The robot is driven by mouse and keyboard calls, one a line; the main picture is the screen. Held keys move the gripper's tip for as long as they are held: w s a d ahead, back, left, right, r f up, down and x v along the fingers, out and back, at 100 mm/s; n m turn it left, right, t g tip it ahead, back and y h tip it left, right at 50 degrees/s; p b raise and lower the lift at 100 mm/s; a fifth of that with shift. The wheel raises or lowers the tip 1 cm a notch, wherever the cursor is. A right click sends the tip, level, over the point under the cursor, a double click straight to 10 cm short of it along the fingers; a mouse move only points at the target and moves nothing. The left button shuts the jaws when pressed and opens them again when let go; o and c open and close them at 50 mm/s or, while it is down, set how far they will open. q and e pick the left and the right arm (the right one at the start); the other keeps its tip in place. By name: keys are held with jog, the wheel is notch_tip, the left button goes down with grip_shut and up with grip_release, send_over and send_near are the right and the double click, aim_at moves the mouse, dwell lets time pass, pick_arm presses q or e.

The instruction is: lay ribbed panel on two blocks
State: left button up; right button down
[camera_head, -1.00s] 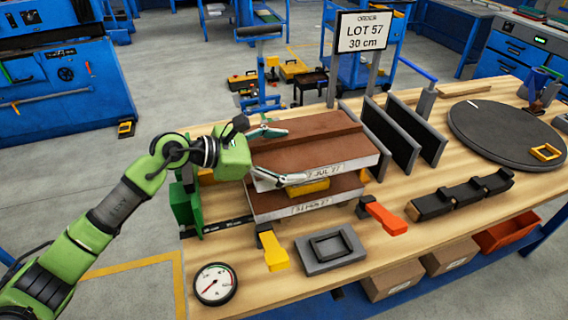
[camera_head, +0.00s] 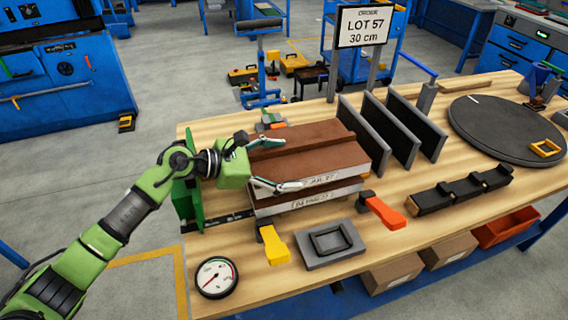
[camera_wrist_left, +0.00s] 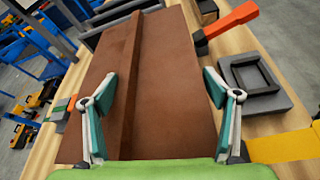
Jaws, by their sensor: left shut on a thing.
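The ribbed panel (camera_head: 318,158) is a brown slab with a raised rib along its far side and a pale, labelled front edge. It lies level, just above a second brown panel (camera_head: 335,196) in the head view, with only a thin dark gap visible. The two blocks cannot be seen between them. My left gripper (camera_head: 284,162) is shut on the ribbed panel from its left end. My right gripper is not in view.
Dark upright plates (camera_head: 390,132) stand close to the panel's right. An orange-handled clamp (camera_head: 384,211), a yellow-handled clamp (camera_head: 274,245) and a grey tray (camera_head: 332,247) lie in front. A green upright (camera_head: 191,205) stands at the left. A dial gauge (camera_head: 216,278) lies front left.

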pick_arm(q)
jog(key=o, duration=1.1)
jog(key=shift+f, duration=0.15)
jog(key=o, duration=0.4)
jog(key=shift+o, duration=0.2)
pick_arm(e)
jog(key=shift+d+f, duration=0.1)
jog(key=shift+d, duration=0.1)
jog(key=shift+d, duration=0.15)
pick_arm(q)
jog(key=shift+r+p, duration=0.3)
jog(key=shift+r, duration=0.05)
jog(key=shift+r+p, duration=0.35)
jog(key=shift+p, duration=0.1)
jog(key=b+v, duration=0.3)
jog(key=v, duration=0.9)
jog(key=shift+f+b, duration=0.2)
jog(key=shift+b, duration=0.1)
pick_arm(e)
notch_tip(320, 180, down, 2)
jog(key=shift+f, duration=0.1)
